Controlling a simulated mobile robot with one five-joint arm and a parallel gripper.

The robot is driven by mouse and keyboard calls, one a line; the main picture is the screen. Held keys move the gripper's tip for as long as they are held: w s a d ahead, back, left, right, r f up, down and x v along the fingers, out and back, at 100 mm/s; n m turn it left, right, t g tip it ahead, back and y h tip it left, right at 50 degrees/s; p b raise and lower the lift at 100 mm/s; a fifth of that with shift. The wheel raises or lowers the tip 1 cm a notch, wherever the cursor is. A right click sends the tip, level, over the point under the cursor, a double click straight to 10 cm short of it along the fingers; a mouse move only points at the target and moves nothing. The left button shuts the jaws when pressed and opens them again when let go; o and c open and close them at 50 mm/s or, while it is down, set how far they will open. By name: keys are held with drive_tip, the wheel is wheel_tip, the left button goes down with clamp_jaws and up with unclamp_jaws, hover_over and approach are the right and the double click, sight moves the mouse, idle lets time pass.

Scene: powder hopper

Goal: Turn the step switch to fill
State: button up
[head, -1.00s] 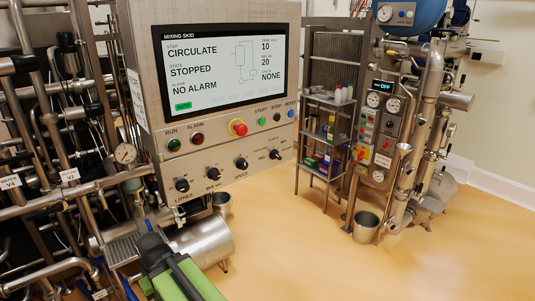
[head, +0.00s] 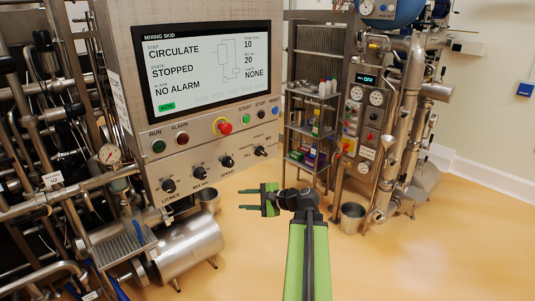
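The step switch (head: 261,151) is the black rotary knob at the right end of the lower knob row on the mixing skid panel, with small labels around it, one reading FILL at its lower left. Its pointer is too small to read surely. The screen (head: 214,67) shows step CIRCULATE, state STOPPED and NO ALARM. My gripper (head: 242,199) is open and empty, its two green fingers pointing left. In the picture it is below the step switch and apart from it.
Other knobs, such as the speed knob (head: 227,162), sit left in the same row. A red stop button (head: 223,127) is above. A steel shelf rack (head: 313,100) stands right of the panel. A horizontal steel tank (head: 188,247) lies below left. Open floor is at the right.

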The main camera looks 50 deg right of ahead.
sight(265, 154)
drive_tip(key=s+d+r+m+t+h, duration=0.2)
drive_tip(key=s+d+r+m+h, duration=0.15)
drive_tip(key=s+d, duration=0.35)
drive_tip(key=s+d+r+m+t+h, duration=0.25)
drive_tip(key=s+d+r+m, duration=0.2)
drive_tip(key=d, duration=0.45)
drive_tip(key=shift+n+y, duration=0.3)
drive_tip(key=shift+y, duration=0.2)
drive_tip(key=w, duration=1.1)
drive_tip(key=w+d, duration=0.1)
drive_tip(key=w, duration=0.5)
drive_tip(key=shift+w+r, duration=0.35)
